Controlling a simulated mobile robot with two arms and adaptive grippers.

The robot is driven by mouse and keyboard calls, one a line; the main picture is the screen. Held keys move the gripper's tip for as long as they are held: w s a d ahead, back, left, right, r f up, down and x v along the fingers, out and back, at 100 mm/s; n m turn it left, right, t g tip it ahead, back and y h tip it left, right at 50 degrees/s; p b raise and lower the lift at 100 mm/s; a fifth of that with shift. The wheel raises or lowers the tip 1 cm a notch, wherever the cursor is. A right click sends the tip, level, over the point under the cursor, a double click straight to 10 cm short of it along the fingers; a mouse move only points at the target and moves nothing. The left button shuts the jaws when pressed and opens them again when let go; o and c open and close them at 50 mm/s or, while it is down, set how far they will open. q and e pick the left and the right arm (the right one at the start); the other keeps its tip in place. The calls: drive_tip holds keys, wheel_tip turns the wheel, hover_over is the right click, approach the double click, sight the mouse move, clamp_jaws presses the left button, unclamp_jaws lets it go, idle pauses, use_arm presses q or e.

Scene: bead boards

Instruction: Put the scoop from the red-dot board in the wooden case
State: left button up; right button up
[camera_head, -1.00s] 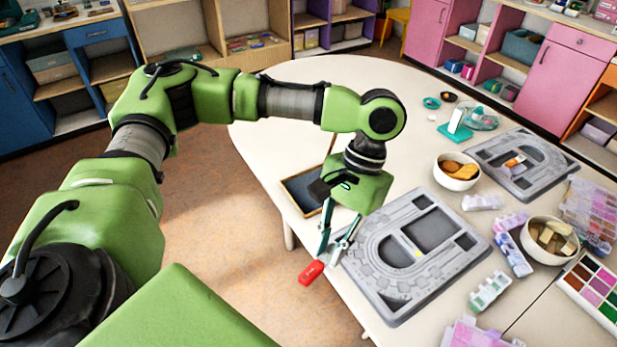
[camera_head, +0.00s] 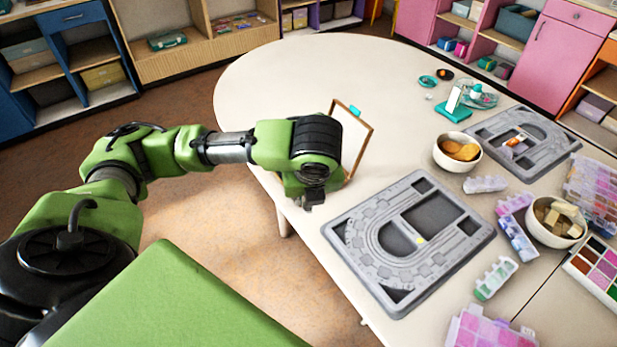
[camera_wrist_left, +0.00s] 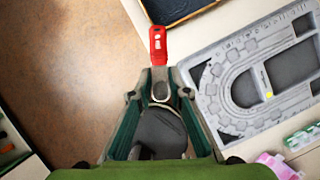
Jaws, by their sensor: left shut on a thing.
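My left gripper (camera_wrist_left: 159,78) is shut on the scoop in the left wrist view. The scoop's red handle (camera_wrist_left: 157,42) points away from me and its metal end lies between the fingers. In the head view the gripper (camera_head: 312,198) is mostly hidden under its green wrist, and the scoop is out of sight. The wooden case stands at the table's left edge; its lid (camera_head: 361,150) is raised, and my arm hides the rest. In the wrist view, its dark interior and wooden rim (camera_wrist_left: 204,9) show beyond the handle. No red dot is clearly visible on either board. My right gripper is out of view.
A grey board (camera_head: 345,243) with a yellow dot lies right of my gripper. Another grey board (camera_head: 559,148) lies at the far right, with small items on it. Bowls (camera_head: 447,165) and bead boxes (camera_head: 495,278) crowd the right. The far left tabletop is clear.

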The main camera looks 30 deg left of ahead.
use_arm(q)
drive_tip(key=w+a+f+m, duration=0.1)
drive_tip(key=w+a+f, duration=0.1)
drive_tip(key=w+a, duration=0.1)
drive_tip(key=w+a+f+m+h, duration=0.1)
drive_tip(key=w+a+f+m, duration=0.1)
drive_tip(key=w+a+f, duration=0.1)
drive_tip(key=w+a+f+m, duration=0.1)
drive_tip(key=w+a+f, duration=0.2)
drive_tip(key=w+a, duration=0.1)
drive_tip(key=shift+w+a+f+t+h, duration=0.1)
drive_tip(key=shift+w+a+t+h, duration=0.25)
drive_tip(key=shift+w, duration=0.35)
drive_tip(key=shift+w+a+f, duration=0.4)
drive_tip(key=shift+w+f, duration=0.05)
drive_tip(key=shift+f, duration=1.75)
drive_tip(key=o, duration=0.8)
drive_tip(key=shift+o, duration=0.2)
drive_tip(key=v, duration=1.2)
drive_tip(key=shift+p, duration=0.3)
